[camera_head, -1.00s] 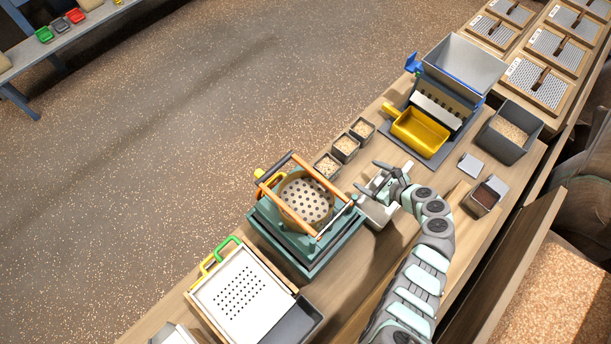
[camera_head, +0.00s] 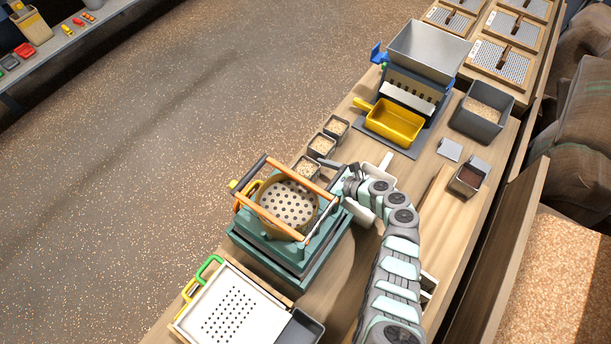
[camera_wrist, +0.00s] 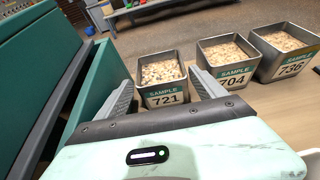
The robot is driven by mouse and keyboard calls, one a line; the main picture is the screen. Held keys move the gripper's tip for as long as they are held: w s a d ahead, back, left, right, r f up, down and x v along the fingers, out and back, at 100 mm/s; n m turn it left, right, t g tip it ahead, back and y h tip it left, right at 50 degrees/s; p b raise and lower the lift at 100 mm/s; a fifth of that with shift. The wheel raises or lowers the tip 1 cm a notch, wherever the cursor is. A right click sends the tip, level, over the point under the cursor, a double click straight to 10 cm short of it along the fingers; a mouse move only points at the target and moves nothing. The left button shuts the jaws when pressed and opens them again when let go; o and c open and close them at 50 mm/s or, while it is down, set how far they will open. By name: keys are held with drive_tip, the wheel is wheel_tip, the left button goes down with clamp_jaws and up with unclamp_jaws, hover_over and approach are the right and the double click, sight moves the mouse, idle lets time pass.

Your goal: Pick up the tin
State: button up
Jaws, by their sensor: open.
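Three small metal tins of grain stand in a row. In the wrist view they are labelled SAMPLE 721 (camera_wrist: 163,82), 704 (camera_wrist: 228,62) and 736 (camera_wrist: 288,52). In the head view the nearest tin (camera_head: 306,168) is beside the teal machine, with the middle tin (camera_head: 322,146) and far tin (camera_head: 337,128) behind it. My gripper (camera_head: 343,180) is low over the bench, just right of the nearest tin. In the wrist view my gripper (camera_wrist: 162,80) is open and empty, with tin 721 ahead between its fingers. Contact is not visible.
The teal machine (camera_head: 290,255) with its orange-barred round sieve stands close on my gripper's left. A white device (camera_head: 362,212) is partly hidden under my arm. A yellow scoop tray (camera_head: 393,122) and grey hopper lie beyond the tins. Bench space right of the tins is fairly clear.

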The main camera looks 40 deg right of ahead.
sight(305, 172)
drive_tip(key=b+x, duration=0.1)
drive_tip(key=x, duration=0.1)
drive_tip(key=shift+w+f, duration=0.3)
drive_tip(key=shift+w, duration=0.2)
drive_tip(key=shift+r, duration=0.15)
drive_tip(key=c, duration=1.5)
drive_tip(key=shift+o, duration=0.2)
